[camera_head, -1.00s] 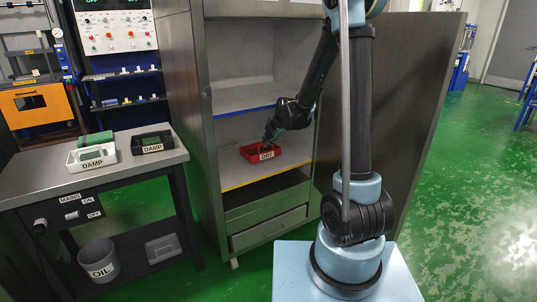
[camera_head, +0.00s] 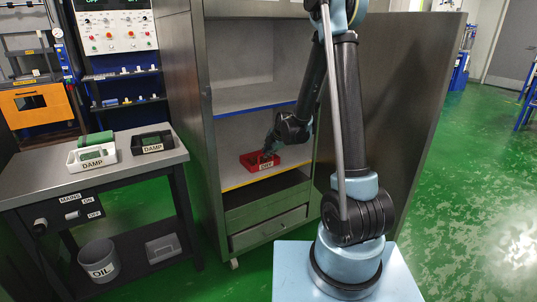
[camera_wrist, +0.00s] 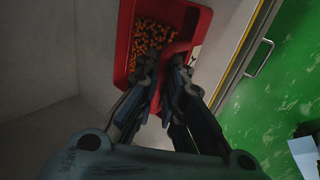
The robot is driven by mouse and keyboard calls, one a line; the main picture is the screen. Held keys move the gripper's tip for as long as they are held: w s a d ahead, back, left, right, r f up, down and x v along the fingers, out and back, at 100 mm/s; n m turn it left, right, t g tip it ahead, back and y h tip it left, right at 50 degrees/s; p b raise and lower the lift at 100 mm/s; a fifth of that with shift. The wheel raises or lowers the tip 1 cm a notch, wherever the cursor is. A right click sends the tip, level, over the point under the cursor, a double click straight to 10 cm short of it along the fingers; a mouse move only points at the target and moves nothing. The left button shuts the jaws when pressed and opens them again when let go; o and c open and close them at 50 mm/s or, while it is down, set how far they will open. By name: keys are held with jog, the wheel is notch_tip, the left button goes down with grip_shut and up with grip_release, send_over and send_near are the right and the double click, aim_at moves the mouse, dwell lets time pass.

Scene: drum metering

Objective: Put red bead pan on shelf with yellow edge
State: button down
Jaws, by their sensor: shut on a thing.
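The red bead pan (camera_head: 249,162) with a pale label, blurred here, is inside the open cabinet, low over the shelf with the yellow edge (camera_head: 240,185). I cannot tell whether its base touches the shelf. In the wrist view the pan (camera_wrist: 124,40) holds many small orange beads. My gripper (camera_head: 268,153) reaches in from the right.
A shelf with a blue edge (camera_head: 245,110) is above the pan. The open cabinet door (camera_head: 400,110) stands to the right of my arm. A white DAMP tray (camera_head: 92,157) and a black DAMP tray (camera_head: 152,140) sit on the left bench. The yellow-edged shelf is otherwise clear.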

jog(key=c, duration=1.7)
grip_release()
jog(key=shift+r, duration=0.1)
jog(key=s+d+r+m+h, duration=0.1)
jog(key=s+d+r+m, duration=0.5)
jog(key=s+d+r, duration=0.7)
jog(key=s+d+f+m+g+h, duration=0.1)
jog(key=s+d+m, duration=0.2)
jog(key=s+m, duration=0.3)
jog(key=s+d+f+m+g+h, duration=0.1)
jog(key=s+d+m, duration=0.3)
jog(key=s, duration=0.8)
jog(key=s+d+f+m+g+h, duration=0.1)
jog(key=s+d+f+m, duration=0.1)
jog(key=s+m, duration=0.6)
jog(key=shift+s+d+f+m+g, duration=0.35)
jog(key=shift+s+d, duration=0.2)
jog(key=shift+d, duration=0.3)
